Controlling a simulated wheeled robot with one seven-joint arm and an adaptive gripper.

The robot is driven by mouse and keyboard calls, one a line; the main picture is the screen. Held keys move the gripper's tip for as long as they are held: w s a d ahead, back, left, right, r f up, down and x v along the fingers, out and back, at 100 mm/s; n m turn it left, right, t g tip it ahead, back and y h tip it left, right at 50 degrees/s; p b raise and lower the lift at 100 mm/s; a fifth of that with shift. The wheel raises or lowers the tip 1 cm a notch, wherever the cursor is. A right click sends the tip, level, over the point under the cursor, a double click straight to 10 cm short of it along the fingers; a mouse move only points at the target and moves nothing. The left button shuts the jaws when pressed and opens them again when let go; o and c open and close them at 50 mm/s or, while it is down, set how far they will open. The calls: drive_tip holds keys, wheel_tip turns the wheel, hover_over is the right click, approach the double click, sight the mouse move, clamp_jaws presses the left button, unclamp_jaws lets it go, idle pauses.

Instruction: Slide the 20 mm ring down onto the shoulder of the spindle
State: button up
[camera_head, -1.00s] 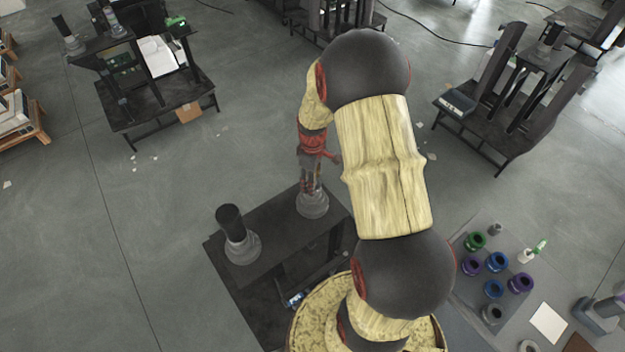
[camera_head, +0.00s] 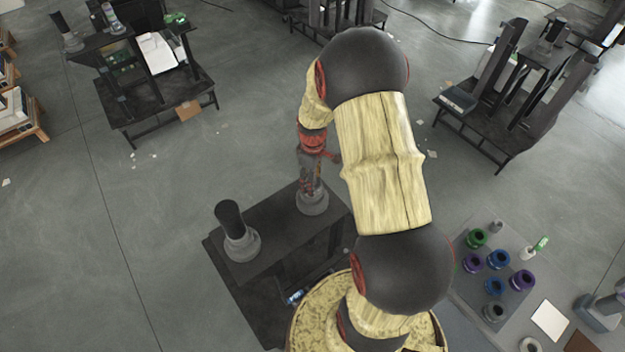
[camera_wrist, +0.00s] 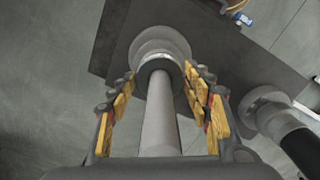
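The spindle (camera_wrist: 160,122) is a pale grey upright shaft that runs between my fingers in the wrist view. Its wider stepped foot (camera_wrist: 158,36) stands on the dark bench and also shows in the head view (camera_head: 312,203). A light grey ring-like collar (camera_wrist: 160,64) sits around the shaft low down, close above the foot. I cannot tell whether it touches the shoulder, which is hidden behind it. My gripper (camera_wrist: 160,74) straddles the shaft, yellow-padded fingers either side, tips close beside the collar. I cannot tell whether they touch it. In the head view my gripper (camera_head: 311,188) is over the foot.
A second spindle with a dark top (camera_head: 230,218) stands left on the same bench (camera_head: 275,235); it is close on the right in the wrist view (camera_wrist: 292,138). A grey side table (camera_head: 470,283) holds several coloured rings. Other benches stand farther off.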

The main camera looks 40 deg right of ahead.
drive_tip(key=shift+o, duration=1.4)
wheel_tip(320, 180, up, 12)
